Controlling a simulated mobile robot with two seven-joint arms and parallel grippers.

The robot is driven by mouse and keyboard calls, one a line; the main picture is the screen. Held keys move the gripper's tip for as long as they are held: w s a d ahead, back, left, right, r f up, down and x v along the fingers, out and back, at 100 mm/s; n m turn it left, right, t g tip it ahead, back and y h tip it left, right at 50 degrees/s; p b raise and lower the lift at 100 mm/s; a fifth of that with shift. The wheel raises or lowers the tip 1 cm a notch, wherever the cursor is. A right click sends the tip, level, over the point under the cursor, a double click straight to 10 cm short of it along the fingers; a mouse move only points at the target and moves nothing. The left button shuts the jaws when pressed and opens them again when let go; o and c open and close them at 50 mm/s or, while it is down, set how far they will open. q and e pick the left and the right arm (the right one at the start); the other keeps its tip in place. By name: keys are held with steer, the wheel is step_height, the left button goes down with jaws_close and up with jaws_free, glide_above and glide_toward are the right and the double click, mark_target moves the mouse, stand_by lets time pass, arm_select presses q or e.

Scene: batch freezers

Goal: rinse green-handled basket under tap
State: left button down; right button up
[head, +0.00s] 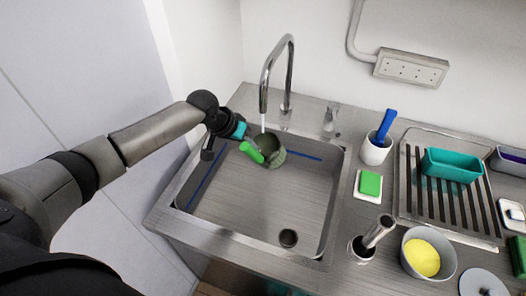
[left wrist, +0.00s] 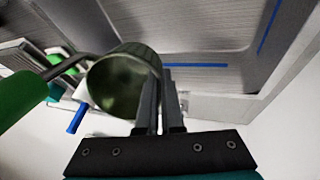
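The basket (head: 274,158) is a dark grey-green cylinder with a bright green handle (head: 252,152). It hangs tilted in the upper part of the steel sink (head: 323,215), beneath the tap (head: 290,65). A thin pale stream runs from the spout down to the basket. My left gripper (head: 243,133) reaches in from the left at the basket's rim. In the left wrist view its fingers (left wrist: 161,98) are close together on the edge of the basket (left wrist: 122,82), with the green handle (left wrist: 25,95) off to the left. My right gripper is not in view.
Right of the sink stand a white cup with a blue-handled tool (head: 385,125), a green sponge (head: 370,184), a metal-handled tool in a holder (head: 372,235) and a bowl of yellow stuff (head: 421,257). A teal tub (head: 452,165) sits on the drainer (head: 428,213). The sink's lower part is clear.

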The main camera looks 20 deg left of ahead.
arm_select(q)
steer(key=shift+w+d, duration=0.1)
steer(key=shift+d, duration=0.1)
steer(key=shift+a, duration=0.15)
steer(key=shift+s+a+p, duration=0.3)
steer(key=shift+a+p, duration=0.1)
steer(key=shift+a, duration=0.05)
steer(key=shift+w+d, duration=0.1)
steer(key=shift+d, duration=0.05)
steer(key=shift+w+d+p, duration=0.2)
steer(key=shift+d+p, duration=0.1)
steer(key=shift+d, duration=0.15)
steer(key=shift+s, duration=0.1)
